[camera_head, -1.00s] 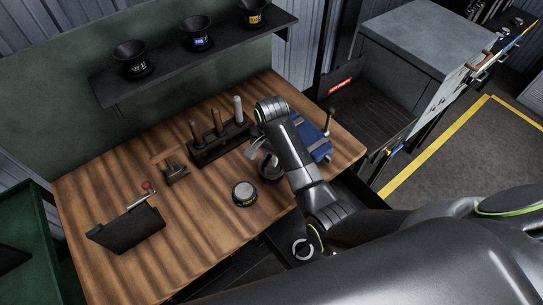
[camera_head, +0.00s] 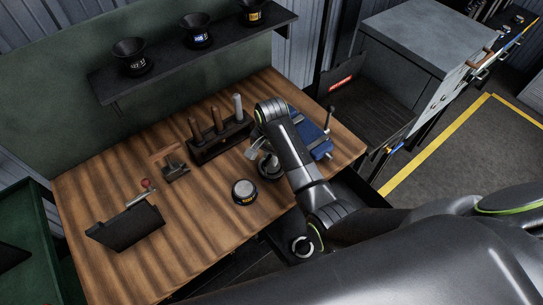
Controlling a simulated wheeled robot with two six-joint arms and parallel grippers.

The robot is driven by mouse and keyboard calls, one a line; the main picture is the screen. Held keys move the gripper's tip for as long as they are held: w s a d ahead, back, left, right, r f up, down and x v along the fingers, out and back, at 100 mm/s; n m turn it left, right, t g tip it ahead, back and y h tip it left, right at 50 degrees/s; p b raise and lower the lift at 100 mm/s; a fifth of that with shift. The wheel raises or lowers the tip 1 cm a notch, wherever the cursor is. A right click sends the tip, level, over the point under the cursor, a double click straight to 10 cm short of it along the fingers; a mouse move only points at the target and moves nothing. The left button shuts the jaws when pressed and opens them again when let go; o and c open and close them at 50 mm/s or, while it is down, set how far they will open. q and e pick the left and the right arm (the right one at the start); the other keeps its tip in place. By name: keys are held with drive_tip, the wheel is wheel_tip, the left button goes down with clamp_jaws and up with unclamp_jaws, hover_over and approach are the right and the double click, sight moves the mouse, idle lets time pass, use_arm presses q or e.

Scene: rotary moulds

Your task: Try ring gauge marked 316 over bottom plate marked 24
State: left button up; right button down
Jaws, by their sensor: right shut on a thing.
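My right arm comes in from the lower right. Its gripper (camera_head: 261,156) is bent down over the front right of the bench and is shut on a dark round piece (camera_head: 270,171), which looks like the ring gauge. The arm hides part of this piece, and no marking on it can be read. A round plate (camera_head: 244,190) with a light top, dark side and yellow label lies on the bench just left and in front of the gripper. It looks like the bottom plate, but its number is too small to read. My left gripper is not in view.
A blue vise-like fixture (camera_head: 314,137) is right of the arm. Funnel-topped cups (camera_head: 132,56) stand on the shelf (camera_head: 170,66).

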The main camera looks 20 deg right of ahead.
drive_tip(key=shift+f, duration=0.75)
idle(0.5)
drive_tip(key=shift+r, duration=0.1)
idle(0.3)
drive_tip(key=shift+r+p, duration=0.35)
drive_tip(key=shift+r, duration=3.3)
